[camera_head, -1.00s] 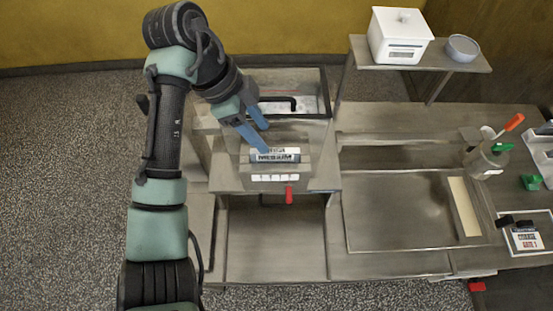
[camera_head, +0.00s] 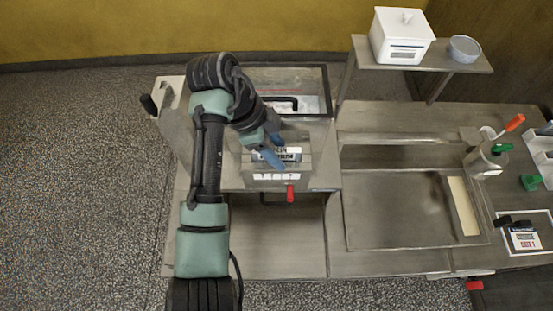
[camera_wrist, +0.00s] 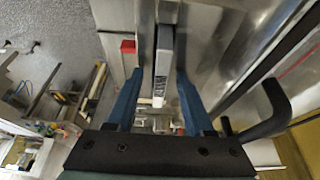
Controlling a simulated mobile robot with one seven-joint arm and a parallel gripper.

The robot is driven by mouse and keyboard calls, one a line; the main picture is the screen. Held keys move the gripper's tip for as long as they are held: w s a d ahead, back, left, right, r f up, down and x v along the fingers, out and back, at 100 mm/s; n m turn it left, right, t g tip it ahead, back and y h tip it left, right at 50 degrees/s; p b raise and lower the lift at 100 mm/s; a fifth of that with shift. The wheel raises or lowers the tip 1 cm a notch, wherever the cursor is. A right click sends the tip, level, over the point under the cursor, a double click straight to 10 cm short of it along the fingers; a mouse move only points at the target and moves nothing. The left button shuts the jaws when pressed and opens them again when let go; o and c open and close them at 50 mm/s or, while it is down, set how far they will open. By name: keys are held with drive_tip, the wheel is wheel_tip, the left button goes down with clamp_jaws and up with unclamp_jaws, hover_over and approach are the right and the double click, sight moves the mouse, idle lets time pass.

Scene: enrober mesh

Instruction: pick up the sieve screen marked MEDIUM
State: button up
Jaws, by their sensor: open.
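In the head view a rack (camera_head: 262,168) holds upright screens with white labels. The label of the MEDIUM screen (camera_head: 293,154) is partly covered by my blue fingers, and its lettering is hard to read now. My gripper (camera_head: 279,154) is over the rack at this label. In the wrist view my gripper (camera_wrist: 159,80) is open, one blue finger on each side of a narrow grey upright piece (camera_wrist: 164,55) with a label, which appears to be the screen. I cannot tell whether either finger touches it.
A glass-topped bin (camera_head: 310,77) with a black handle (camera_head: 280,101) stands behind the rack. To the right are a broad metal tray (camera_head: 400,215) and a shelf (camera_head: 430,58) with a white box (camera_head: 400,36) and a bowl (camera_head: 463,47).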

drive_tip(key=shift+f, duration=0.1)
clamp_jaws()
idle(1.3)
